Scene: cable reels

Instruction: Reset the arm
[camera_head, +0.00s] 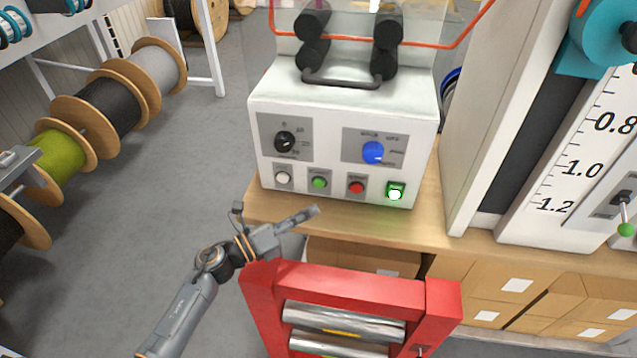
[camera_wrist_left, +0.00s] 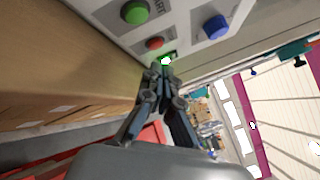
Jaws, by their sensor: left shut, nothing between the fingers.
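My left arm comes in from the lower left in the head view. Its gripper (camera_head: 312,212) is shut and empty, just in front of the bench edge and below the white control box (camera_head: 340,112). In the left wrist view the shut fingertips (camera_wrist_left: 155,72) show close to the box's lit green switch (camera_wrist_left: 167,60) in the picture; I cannot tell whether they touch it. In the head view the switch (camera_head: 395,191) glows at the right of the button row, clear of the gripper. My right gripper is not in view.
A red roller frame (camera_head: 350,277) stands below the gripper. The wooden bench (camera_head: 425,212) carries the control box, with cardboard boxes (camera_head: 500,293) underneath. Cable reels (camera_head: 110,100) stand at the left. Grey floor (camera_head: 190,150) between reels and bench is clear.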

